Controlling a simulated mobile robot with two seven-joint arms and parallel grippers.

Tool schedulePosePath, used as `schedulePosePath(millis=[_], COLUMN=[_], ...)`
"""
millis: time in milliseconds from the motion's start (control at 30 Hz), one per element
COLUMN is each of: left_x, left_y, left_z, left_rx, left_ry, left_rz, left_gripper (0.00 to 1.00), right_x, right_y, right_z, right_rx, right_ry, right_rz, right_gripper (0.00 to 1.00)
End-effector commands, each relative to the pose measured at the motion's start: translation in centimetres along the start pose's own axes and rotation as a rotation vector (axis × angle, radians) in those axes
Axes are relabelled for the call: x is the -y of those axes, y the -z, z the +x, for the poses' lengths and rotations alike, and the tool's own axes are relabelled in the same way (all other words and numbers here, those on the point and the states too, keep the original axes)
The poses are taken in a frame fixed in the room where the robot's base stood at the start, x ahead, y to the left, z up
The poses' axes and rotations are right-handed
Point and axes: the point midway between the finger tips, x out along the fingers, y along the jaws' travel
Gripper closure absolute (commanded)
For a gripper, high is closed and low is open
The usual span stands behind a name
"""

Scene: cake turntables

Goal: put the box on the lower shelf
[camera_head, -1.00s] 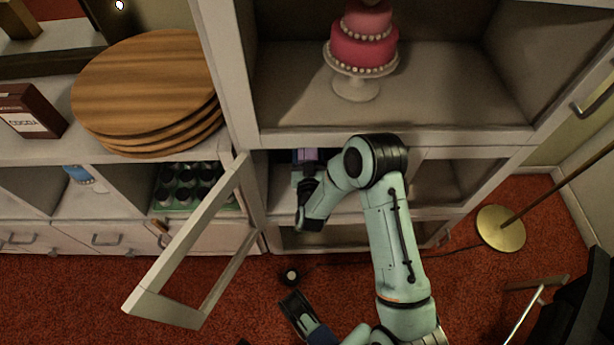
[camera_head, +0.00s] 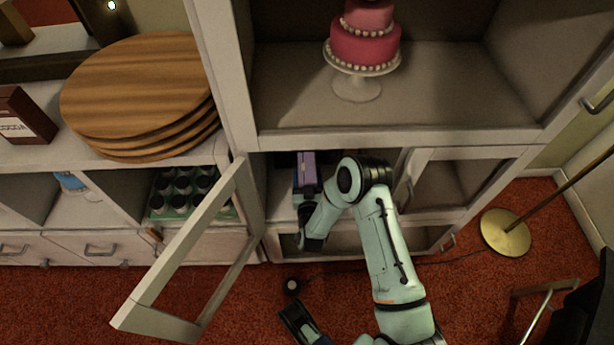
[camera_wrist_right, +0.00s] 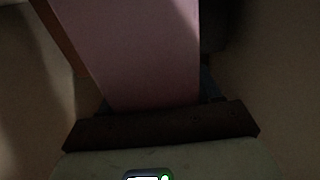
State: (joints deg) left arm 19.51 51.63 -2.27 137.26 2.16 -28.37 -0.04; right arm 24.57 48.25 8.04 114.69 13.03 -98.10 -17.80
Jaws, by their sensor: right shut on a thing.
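The purple box (camera_head: 306,172) is in the cabinet compartment below the cake, behind its open door. It fills the upper middle of the right wrist view (camera_wrist_right: 140,50) as a pinkish face. My right gripper (camera_head: 307,198) is shut on the box at its near end; the fingers are mostly hidden by the wrist. The lower shelf (camera_head: 281,207) shows beside the box on the left. I cannot tell whether the box touches it. A dark gripper, likely my left (camera_head: 295,317), is low over the floor, apart from the cabinet; its opening is unclear.
The open glass-framed door (camera_head: 190,255) swings out to the left of my right arm. A closed door (camera_head: 410,180) covers the right side. A pink cake (camera_head: 365,48) on a stand is on the shelf above. Wooden boards (camera_head: 140,90) are stacked at left.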

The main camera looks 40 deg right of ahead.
Motion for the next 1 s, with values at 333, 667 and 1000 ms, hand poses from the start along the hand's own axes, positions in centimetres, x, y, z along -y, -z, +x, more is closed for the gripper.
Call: schedulePosePath(millis=[333, 667, 1000], left_x=[0.2, 0.0, -2.5], left_y=[-0.3, 0.0, 2.6], left_z=[0.2, -0.1, -2.6], left_rx=[0.010, -0.001, -0.099], left_ry=[0.004, -0.001, -0.046], left_rz=[-0.003, 0.000, 0.028], left_gripper=[0.57, 0.57, 0.57], right_x=[0.0, 0.0, 0.1], right_y=[-0.3, 0.1, 0.1], right_z=[0.0, 0.0, -6.8], right_rx=[0.001, 0.000, 0.008], right_ry=[0.000, 0.000, 0.005], right_rz=[-0.001, 0.000, -0.002], right_gripper=[0.12, 0.12, 0.12])
